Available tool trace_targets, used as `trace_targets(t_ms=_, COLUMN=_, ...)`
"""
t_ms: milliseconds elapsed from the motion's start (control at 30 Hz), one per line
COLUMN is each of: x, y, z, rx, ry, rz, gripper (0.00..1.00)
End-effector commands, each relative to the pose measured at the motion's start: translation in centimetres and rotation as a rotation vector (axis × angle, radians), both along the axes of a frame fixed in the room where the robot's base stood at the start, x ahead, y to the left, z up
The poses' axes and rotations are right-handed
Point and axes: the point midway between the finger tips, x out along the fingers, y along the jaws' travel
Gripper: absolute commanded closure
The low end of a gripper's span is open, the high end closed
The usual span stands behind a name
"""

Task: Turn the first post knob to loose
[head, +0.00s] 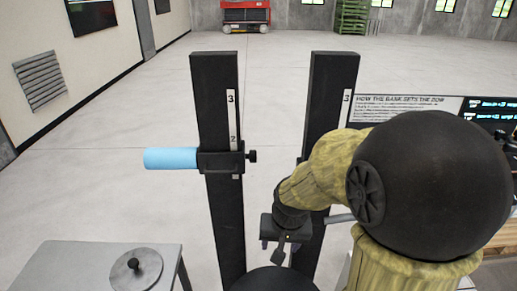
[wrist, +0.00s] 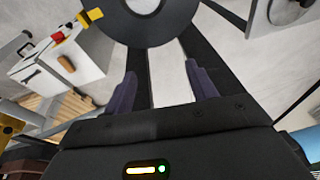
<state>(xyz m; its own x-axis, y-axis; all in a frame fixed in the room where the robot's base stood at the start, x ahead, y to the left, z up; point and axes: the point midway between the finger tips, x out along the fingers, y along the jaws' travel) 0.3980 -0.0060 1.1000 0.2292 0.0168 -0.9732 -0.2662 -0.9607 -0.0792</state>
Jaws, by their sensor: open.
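Two black upright posts with white number scales stand ahead, a left post (head: 218,90) and a right post (head: 332,90). A black collar (head: 220,162) sits on the left post just below the 2 mark. A small black knob (head: 252,156) sticks out of its right side, and a light blue cylinder (head: 171,158) out of its left. The right post's middle is hidden behind my arm. My gripper (head: 277,250) hangs low between the posts, below and right of the knob and apart from it. In the wrist view its purple-grey fingers (wrist: 163,88) are spread and empty.
A grey table (head: 70,265) with a round metal disc (head: 136,268) stands at lower left. A dark ring (wrist: 185,20) lies beyond my fingers in the wrist view. A sign board (head: 410,105) stands behind my arm at right.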

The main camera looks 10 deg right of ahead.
Motion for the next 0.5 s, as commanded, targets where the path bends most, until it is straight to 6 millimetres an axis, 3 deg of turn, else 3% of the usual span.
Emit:
trace_targets(t_ms=33, x=1.9, y=-0.2, z=2.1, rx=0.028, ry=-0.001, rz=-0.081, gripper=0.43)
trace_targets(t_ms=500, x=16.0, y=-2.9, z=15.8, rx=0.39, ry=0.066, rz=-0.884, gripper=0.43)
